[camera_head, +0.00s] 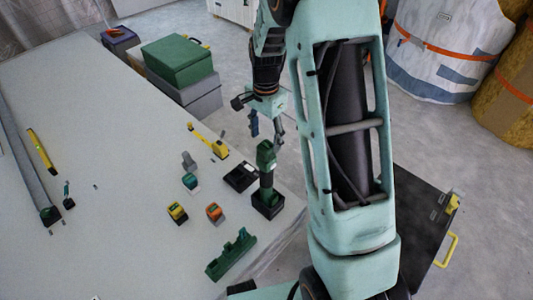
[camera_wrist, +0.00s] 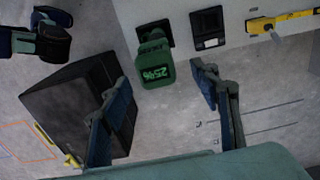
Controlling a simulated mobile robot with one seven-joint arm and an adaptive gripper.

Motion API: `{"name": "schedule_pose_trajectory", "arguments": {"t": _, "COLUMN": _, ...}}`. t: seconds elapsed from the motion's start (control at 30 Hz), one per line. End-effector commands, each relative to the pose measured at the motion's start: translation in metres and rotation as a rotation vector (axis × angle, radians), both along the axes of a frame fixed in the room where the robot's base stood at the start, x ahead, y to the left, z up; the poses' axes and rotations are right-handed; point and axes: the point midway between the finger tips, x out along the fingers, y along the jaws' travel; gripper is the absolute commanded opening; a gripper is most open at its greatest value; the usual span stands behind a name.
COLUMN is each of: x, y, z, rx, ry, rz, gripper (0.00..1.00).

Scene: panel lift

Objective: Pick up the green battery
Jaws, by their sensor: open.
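A small green-topped block (camera_head: 190,181), which looks most like the green battery, sits on the pale table left of a black flat device. A yellow block (camera_head: 177,212) and an orange block (camera_head: 214,212) sit nearer. A green tool (camera_head: 266,165) stands upright in a dark base (camera_head: 267,204) near the table's right edge; its lit display shows in the wrist view (camera_wrist: 155,68). My gripper (camera_head: 267,130) hangs open and empty just above and beyond this tool. In the wrist view, the tool appears between and ahead of the open fingers (camera_wrist: 163,82).
The black flat device (camera_head: 241,176) lies beside the tool. A green rack (camera_head: 231,255) lies at the front. A yellow tool (camera_head: 208,141) lies farther back. A green case (camera_head: 177,60) sits behind the table. A black case (camera_head: 430,225) stands right of my arm.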

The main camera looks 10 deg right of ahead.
Motion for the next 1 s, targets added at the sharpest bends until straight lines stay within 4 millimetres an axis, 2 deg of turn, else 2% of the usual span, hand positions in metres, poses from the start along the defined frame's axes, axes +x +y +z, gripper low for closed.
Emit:
{"name": "schedule_pose_trajectory", "arguments": {"t": 0.4, "x": -0.007, "y": 0.000, "z": -0.051, "rx": -0.001, "ry": 0.000, "rz": 0.000, "gripper": 0.56}}
{"name": "schedule_pose_trajectory", "arguments": {"t": 0.63, "x": -0.007, "y": 0.000, "z": -0.051, "rx": -0.001, "ry": -0.001, "rz": 0.000, "gripper": 0.56}}
{"name": "schedule_pose_trajectory", "arguments": {"t": 1.0, "x": -0.007, "y": 0.001, "z": -0.051, "rx": -0.001, "ry": -0.001, "rz": 0.000, "gripper": 0.17}}
